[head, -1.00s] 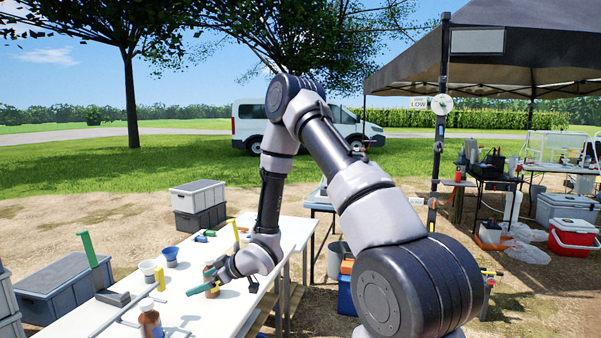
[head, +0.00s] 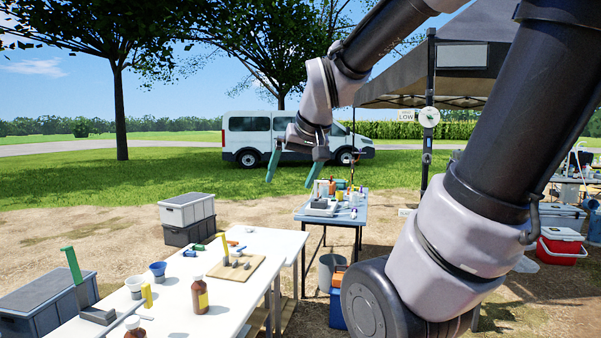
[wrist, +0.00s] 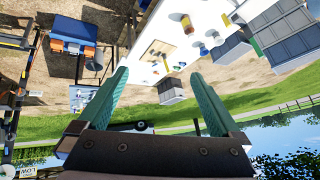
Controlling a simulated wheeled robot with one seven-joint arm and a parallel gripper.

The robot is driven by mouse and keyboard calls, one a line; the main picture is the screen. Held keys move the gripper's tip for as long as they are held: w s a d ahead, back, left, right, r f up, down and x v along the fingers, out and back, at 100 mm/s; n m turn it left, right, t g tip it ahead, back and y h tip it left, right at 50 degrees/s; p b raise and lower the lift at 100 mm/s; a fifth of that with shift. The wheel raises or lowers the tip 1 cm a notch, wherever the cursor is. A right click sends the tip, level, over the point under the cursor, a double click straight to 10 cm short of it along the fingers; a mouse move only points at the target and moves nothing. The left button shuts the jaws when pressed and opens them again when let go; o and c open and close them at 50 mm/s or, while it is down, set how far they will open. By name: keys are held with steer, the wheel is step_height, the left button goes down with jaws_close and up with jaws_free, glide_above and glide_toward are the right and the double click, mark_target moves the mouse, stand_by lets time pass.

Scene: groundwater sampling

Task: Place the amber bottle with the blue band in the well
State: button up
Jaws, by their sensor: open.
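An amber bottle with a yellow band (head: 200,296) stands upright on the white table. A second amber bottle (head: 136,334) with a white cap is cut off by the bottom edge, at the near left; I cannot see a blue band on it. My gripper (head: 291,178) is open and empty, raised high in the air in front of the van, well above and apart from both bottles. The open green fingers also fill the lower middle of the wrist view (wrist: 158,100). I cannot make out which opening is the well.
A crowded second table (head: 340,218) stands behind. Open air surrounds my gripper.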

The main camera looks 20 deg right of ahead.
steer(key=s+a+r+m+y, duration=0.1)
steer(key=s, duration=0.6)
steer(key=shift+s+r+m, duration=0.25)
steer(key=shift+r+m, duration=0.05)
steer(key=shift+r, duration=0.1)
stand_by(0.6)
